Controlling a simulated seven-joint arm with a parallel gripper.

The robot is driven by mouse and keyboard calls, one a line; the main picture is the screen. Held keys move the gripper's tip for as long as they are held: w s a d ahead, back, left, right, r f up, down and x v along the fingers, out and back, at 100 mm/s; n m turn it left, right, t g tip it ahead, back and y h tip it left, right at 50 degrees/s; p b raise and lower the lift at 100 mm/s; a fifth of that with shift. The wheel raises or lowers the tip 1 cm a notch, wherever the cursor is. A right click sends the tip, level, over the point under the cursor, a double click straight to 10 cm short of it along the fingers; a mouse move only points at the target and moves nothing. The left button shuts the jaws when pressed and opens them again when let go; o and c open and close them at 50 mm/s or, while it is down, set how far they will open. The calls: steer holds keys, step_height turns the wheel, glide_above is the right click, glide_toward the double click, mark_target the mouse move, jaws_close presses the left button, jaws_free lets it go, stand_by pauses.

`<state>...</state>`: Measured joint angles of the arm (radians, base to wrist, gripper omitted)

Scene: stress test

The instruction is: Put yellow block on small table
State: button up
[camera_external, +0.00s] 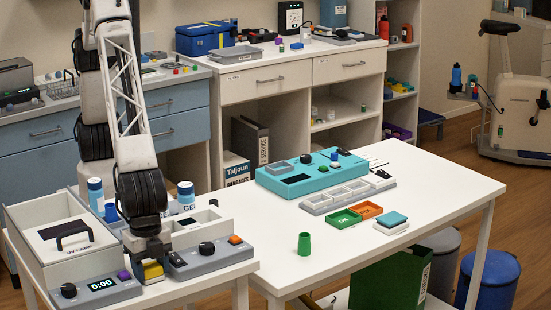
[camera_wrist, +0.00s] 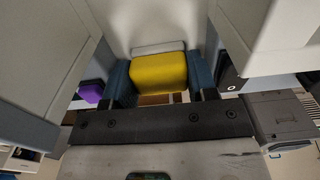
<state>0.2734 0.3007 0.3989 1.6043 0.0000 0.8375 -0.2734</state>
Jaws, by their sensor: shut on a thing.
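The yellow block (camera_external: 152,271) is between the fingers of my gripper (camera_external: 149,262), low at the front left in the external view. In the wrist view the yellow block (camera_wrist: 158,72) sits between the two blue finger pads of my gripper (camera_wrist: 160,85), which is shut on it. A smaller white table (camera_external: 196,290) at the front left carries several devices; my gripper is low over it, between two grey control boxes. I cannot tell whether the block touches a surface. A larger white table (camera_external: 400,195) stands to the right.
A white UV lamp box (camera_external: 50,235), a timer box (camera_external: 98,290) and a grey box with knobs (camera_external: 215,256) crowd my gripper. The larger table holds a teal device (camera_external: 300,180), grey trays (camera_external: 345,193), a green cup (camera_external: 304,244) and small bins. Its right side is clear.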

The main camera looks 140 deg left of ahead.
mark_target(150, 265)
steer(key=o, duration=0.7)
steer(key=shift+f, duration=0.1)
step_height(150, 265, up, 12)
stand_by(0.7)
steer(key=shift+r, duration=0.2)
stand_by(0.4)
